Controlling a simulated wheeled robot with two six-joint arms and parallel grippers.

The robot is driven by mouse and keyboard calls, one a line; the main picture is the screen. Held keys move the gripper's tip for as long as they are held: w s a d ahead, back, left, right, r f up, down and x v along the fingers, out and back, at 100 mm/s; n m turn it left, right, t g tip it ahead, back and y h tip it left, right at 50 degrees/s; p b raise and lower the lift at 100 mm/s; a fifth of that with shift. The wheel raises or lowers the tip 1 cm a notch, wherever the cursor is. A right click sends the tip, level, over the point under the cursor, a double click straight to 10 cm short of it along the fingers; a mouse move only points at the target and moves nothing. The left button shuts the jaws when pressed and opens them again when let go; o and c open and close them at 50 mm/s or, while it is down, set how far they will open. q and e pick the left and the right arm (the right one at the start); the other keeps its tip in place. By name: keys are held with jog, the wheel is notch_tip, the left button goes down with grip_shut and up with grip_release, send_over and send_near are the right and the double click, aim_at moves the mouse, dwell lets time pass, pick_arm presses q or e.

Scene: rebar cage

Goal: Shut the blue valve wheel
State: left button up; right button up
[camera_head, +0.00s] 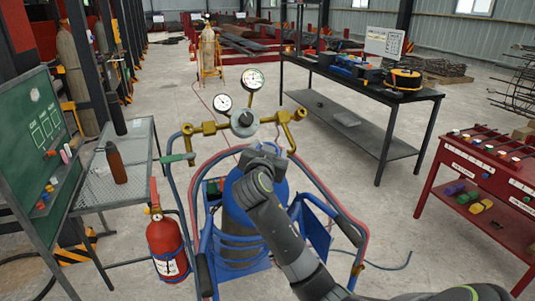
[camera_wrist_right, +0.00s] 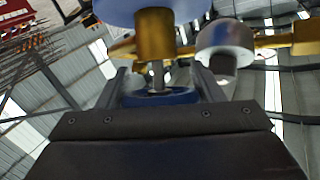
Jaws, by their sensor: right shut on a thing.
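The blue valve wheel (camera_wrist_right: 160,97) shows in the right wrist view, on a thin stem below a brass fitting (camera_wrist_right: 154,35). My right gripper (camera_wrist_right: 162,84) has one finger on each side of the wheel and is shut on it. In the head view my right gripper (camera_head: 264,152) is at the top of the blue gas cylinder (camera_head: 240,212), just below the brass regulator (camera_head: 243,123). The wheel is hidden there behind my gripper and wrist. My left gripper is not in view.
Two gauges (camera_head: 252,79) top the regulator. The cylinder stands in a blue cart with hoses and a red fire extinguisher (camera_head: 166,243) at its left. A mesh table (camera_head: 130,165) is left, a black bench (camera_head: 350,75) behind right, a red table (camera_head: 480,165) right.

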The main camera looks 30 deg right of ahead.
jog(key=shift+s+d+m+g+h+b, duration=0.1)
jog(key=shift+m+g+h+b, duration=0.35)
jog(key=shift+m+g, duration=0.8)
jog(key=shift+s+d+m+g+h+b, duration=0.1)
jog(key=shift+m+g+h+b, duration=0.35)
jog(key=shift+m+g, duration=0.8)
jog(key=o, duration=1)
jog(key=shift+c, duration=0.2)
jog(key=shift+a+f, duration=0.1)
jog(key=shift+s+a, duration=0.15)
jog(key=shift+a, duration=0.15)
jog(key=b+v, duration=0.4)
jog(key=v, duration=1.2)
jog(key=shift+a+b, duration=0.35)
